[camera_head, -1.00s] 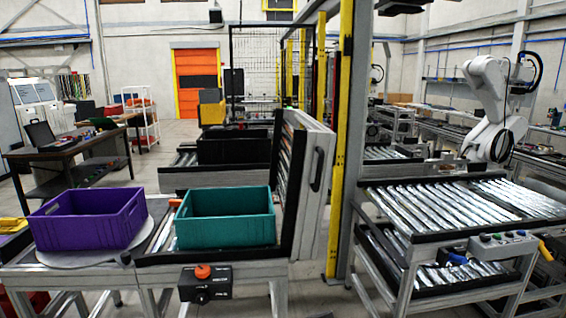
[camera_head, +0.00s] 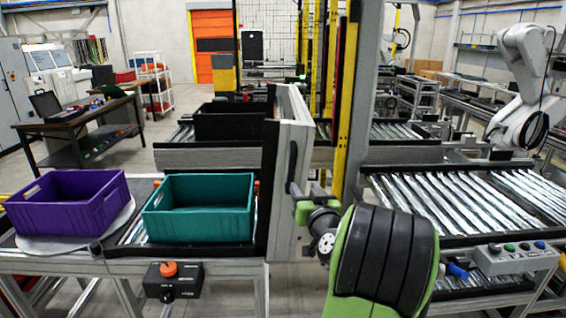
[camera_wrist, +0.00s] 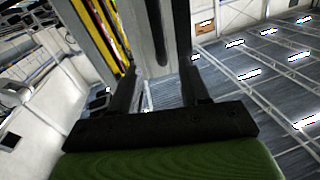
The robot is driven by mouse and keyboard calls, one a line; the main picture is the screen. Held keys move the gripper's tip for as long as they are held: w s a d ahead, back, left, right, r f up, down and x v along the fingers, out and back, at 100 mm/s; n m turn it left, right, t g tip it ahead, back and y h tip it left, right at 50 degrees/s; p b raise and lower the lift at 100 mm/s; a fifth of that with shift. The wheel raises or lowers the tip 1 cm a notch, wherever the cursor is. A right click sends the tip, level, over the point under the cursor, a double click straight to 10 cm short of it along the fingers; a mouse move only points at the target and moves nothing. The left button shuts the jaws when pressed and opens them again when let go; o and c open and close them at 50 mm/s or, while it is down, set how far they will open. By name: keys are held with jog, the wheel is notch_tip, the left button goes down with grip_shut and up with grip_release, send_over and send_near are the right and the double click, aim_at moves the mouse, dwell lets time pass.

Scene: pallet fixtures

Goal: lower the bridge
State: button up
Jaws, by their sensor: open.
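The bridge (camera_head: 289,178) is a raised conveyor section standing upright beside the teal crate, its pale outer side facing right. Its black handle (camera_head: 293,160) is on that side; in the wrist view the handle (camera_wrist: 157,32) shows ahead between the fingers. My gripper (camera_head: 294,190) is open at the bridge's right side, close to the handle's lower end. Its two dark fingers (camera_wrist: 158,78) point at the bridge's pale face, with nothing held between them. I cannot tell whether a fingertip touches the handle. My green and black arm hides part of the floor at the lower right.
A teal crate (camera_head: 199,212) stands on the conveyor left of the bridge, with a purple crate (camera_head: 67,207) farther left. A control box with an orange button (camera_head: 170,269) hangs in front. A yellow-edged post (camera_head: 347,110) and a roller table (camera_head: 445,203) stand to the right.

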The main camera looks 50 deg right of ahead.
aim_at(293, 169)
jog(key=p+x, duration=0.2)
jog(key=x, duration=0.4)
jog(key=p+x, duration=0.3)
jog(key=x, duration=0.3)
jog(key=shift+w+d+r, duration=0.1)
jog(key=shift+d+r, duration=0.1)
jog(key=shift+w+d+f, duration=0.2)
jog(key=shift+w+d, duration=0.25)
jog(key=shift+a, duration=0.1)
grip_shut()
